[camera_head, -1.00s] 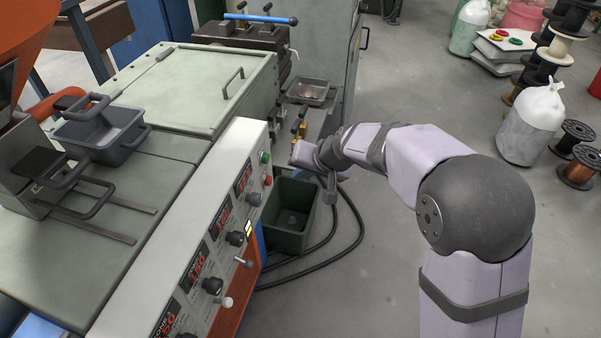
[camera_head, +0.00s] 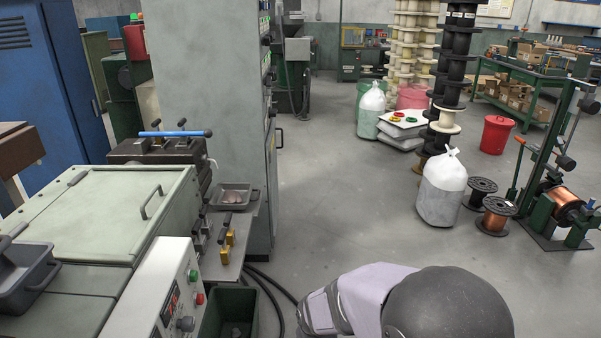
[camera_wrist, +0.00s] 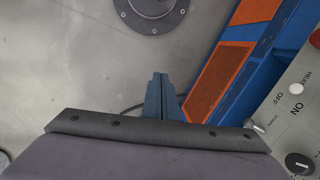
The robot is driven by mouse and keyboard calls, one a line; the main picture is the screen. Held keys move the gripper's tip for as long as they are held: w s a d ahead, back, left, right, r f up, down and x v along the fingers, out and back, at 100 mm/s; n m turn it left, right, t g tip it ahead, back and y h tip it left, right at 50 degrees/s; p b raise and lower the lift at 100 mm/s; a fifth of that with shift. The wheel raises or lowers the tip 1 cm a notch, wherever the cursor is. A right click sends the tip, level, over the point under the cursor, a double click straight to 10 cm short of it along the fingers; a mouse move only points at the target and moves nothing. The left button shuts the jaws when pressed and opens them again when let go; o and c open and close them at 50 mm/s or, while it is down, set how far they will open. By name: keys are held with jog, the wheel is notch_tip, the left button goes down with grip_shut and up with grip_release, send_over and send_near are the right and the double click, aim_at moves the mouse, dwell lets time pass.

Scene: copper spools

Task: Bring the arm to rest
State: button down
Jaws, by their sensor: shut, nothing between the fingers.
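My gripper (camera_wrist: 159,80) shows in the wrist view as two blue-grey fingers pressed together, empty, over bare grey floor beside the orange and blue side of the machine. In the head view only part of my arm shows at the bottom edge, a pale lilac link and a dark round joint. My gripper is outside that view.
The machine's control panel (camera_head: 155,295) is at the lower left, with a green bin (camera_head: 230,318) and black hoses beside it. A metal tray (camera_head: 235,197) sits on a side shelf. A white sack (camera_head: 441,190) and copper spools (camera_head: 495,215) stand right. The middle floor is clear.

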jog(key=s+d+r+m+t, duration=0.1)
jog(key=s+d+r+m, duration=0.1)
jog(key=d, duration=0.5)
jog(key=s+d+r+m, duration=0.1)
jog(key=d+r+m, duration=0.15)
jog(key=d, duration=0.35)
notch_tip(320, 180, up, 13)
jog(key=n+p, duration=0.1)
jog(key=p, duration=1.2)
jog(key=shift+s, duration=0.1)
